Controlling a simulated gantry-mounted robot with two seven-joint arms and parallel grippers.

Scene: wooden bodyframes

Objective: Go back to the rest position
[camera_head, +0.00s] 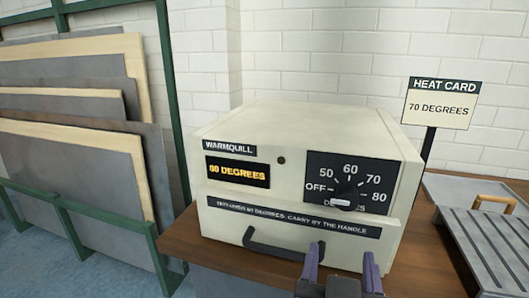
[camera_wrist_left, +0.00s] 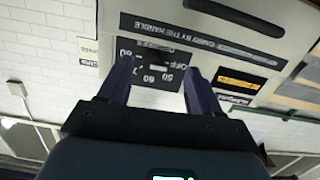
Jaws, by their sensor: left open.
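My left gripper (camera_head: 341,262) is at the bottom of the head view, in front of the lower right of the cream Warmquill box. Its fingers are apart with nothing between them. In the left wrist view, which is upside down, the open fingers (camera_wrist_left: 160,78) frame the box's black dial panel (camera_wrist_left: 155,52). The dial knob (camera_head: 344,201) sits clear above the fingertips in the head view; its exact setting is hard to read. My right gripper is not in view.
The Warmquill box (camera_head: 300,130) stands on a wooden table (camera_head: 430,265); its lit display (camera_head: 237,172) seems to read 80 DEGREES. A dark handle (camera_head: 275,246) is low on its front. A heat card (camera_head: 440,103) reads 70 DEGREES. A grey ribbed tray (camera_head: 490,250) is right; leaning panels (camera_head: 70,150) are left.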

